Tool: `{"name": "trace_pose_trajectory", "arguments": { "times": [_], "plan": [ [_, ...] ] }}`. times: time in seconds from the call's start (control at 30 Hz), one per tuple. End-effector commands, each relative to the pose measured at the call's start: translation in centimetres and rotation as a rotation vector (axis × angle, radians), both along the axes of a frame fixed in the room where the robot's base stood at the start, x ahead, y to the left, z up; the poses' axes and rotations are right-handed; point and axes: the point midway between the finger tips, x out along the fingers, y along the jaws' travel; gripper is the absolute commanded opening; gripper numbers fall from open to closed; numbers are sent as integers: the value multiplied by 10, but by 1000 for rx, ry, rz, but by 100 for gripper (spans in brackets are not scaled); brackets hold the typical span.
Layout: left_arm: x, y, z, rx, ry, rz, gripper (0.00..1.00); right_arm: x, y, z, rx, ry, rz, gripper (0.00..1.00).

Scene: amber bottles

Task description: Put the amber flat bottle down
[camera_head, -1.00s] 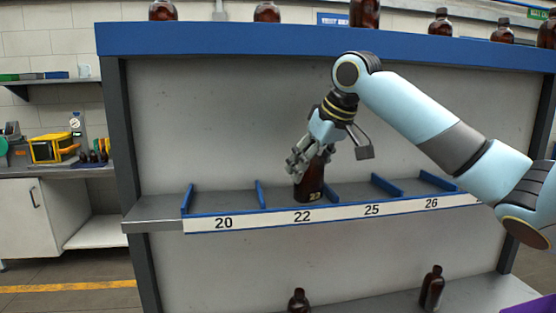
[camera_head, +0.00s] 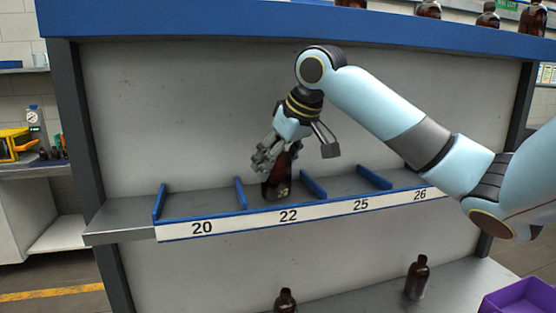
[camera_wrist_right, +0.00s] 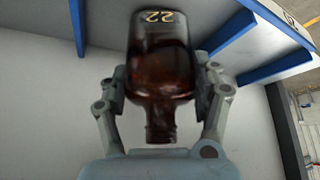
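The amber flat bottle (camera_head: 277,183) is in the slot labelled 22, between two blue dividers, with its base at or just above the shelf; I cannot tell if it touches. My right gripper (camera_head: 268,160) comes down over its top, with fingers on both sides. In the right wrist view the bottle (camera_wrist_right: 160,65) lies between the two fingers of the gripper (camera_wrist_right: 163,90), neck toward the palm and a yellow 22 near its base. The fingers appear closed against its sides. My left gripper is out of view.
The shelf (camera_head: 118,226) has a white label strip (camera_head: 245,222) reading 20, 22, 25, 26, with blue dividers (camera_head: 313,185). Slots 20 and 25 look empty. Brown bottles stand above and on the lower shelf (camera_head: 417,277). A purple bin (camera_head: 520,300) is at lower right.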

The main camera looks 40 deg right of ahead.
Motion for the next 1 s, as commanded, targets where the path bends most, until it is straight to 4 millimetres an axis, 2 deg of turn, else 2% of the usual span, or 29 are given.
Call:
{"name": "trace_pose_trajectory", "arguments": {
  "times": [0.03, 0.17, 0.43, 0.57, 0.67, 1.0],
  "plan": [
    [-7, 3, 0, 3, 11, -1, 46, 0, 0, 0, 0, 1, 0, 70],
    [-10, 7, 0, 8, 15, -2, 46, 0, 0, 0, 1, 1, -1, 87],
    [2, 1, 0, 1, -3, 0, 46, 0, 0, 1, 0, 0, 0, 88],
    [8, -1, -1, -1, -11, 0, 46, -1, -1, 9, -3, -3, -1, 88],
    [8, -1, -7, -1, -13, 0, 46, -10, -2, 22, -7, -5, 0, 88],
    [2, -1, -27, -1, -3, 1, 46, -47, 0, 87, -6, -3, -1, 88]
  ]
}}
